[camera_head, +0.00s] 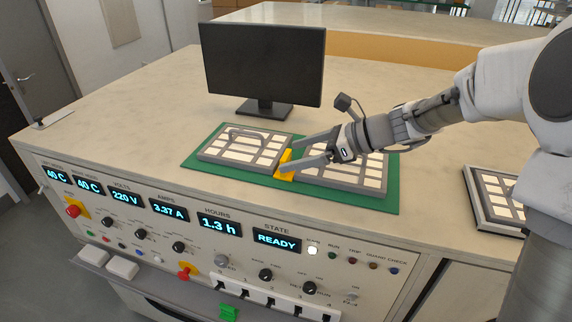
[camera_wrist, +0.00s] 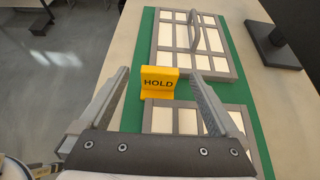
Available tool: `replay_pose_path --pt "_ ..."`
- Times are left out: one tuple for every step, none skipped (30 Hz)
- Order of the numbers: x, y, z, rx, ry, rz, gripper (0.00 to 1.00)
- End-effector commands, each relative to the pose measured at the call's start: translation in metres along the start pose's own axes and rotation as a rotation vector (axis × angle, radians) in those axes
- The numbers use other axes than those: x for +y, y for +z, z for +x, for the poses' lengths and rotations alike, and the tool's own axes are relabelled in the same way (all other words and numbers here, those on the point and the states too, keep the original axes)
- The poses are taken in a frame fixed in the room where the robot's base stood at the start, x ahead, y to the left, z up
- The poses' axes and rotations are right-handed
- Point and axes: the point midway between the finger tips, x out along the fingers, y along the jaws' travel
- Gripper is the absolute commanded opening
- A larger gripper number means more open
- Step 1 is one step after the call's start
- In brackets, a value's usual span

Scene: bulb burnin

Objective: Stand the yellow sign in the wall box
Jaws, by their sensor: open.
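The yellow sign (camera_head: 285,167) stands at the gap between two gridded panels on the green mat. In the wrist view the sign (camera_wrist: 160,80) shows the word HOLD and looks upright. My gripper (camera_head: 287,157) is open around the sign's place, one finger on each side in the picture. In the wrist view the open fingers (camera_wrist: 159,74) flank the sign with a gap on both sides; I see no contact. I cannot tell which thing is the wall box.
The left gridded panel (camera_head: 243,147) has a raised handle; the right panel (camera_head: 345,177) lies partly under my gripper. A black monitor (camera_head: 262,65) stands behind the green mat (camera_head: 392,195). Another framed panel (camera_head: 494,198) sits at right. The bench's left side is mostly clear.

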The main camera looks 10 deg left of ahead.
Motion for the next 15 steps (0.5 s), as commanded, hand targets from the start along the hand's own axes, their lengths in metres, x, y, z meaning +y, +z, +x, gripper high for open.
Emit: replay_pose_path --pt "0.001 0.002 0.009 -0.001 0.004 0.002 0.97" --pt "0.001 0.001 0.014 -0.001 0.004 0.003 0.97" --pt "0.001 0.001 0.019 -0.001 0.004 0.002 0.97" --pt "0.001 0.001 0.022 0.0 0.003 0.002 0.97" --pt "0.001 0.001 0.025 0.0 0.002 0.001 0.97" --pt "0.001 0.001 0.029 -0.001 0.002 0.001 0.97" --pt "0.001 0.001 0.03 -0.001 0.002 0.001 0.97" --pt "0.001 0.001 0.031 -0.001 0.002 0.001 0.97" --pt "0.001 0.001 0.032 -0.001 0.001 0.001 0.97" --pt "0.001 0.001 0.032 -0.001 0.0 0.001 0.97" --pt "0.0 0.001 0.032 -0.001 0.0 0.001 0.97" --pt "0.0 0.001 0.032 0.0 0.0 0.0 0.97" --pt "0.0 0.001 0.032 0.0 0.0 0.001 0.97" --pt "0.0 0.001 0.032 0.0 0.0 0.001 0.97" --pt "0.0 0.001 0.032 0.0 0.0 0.001 0.92"
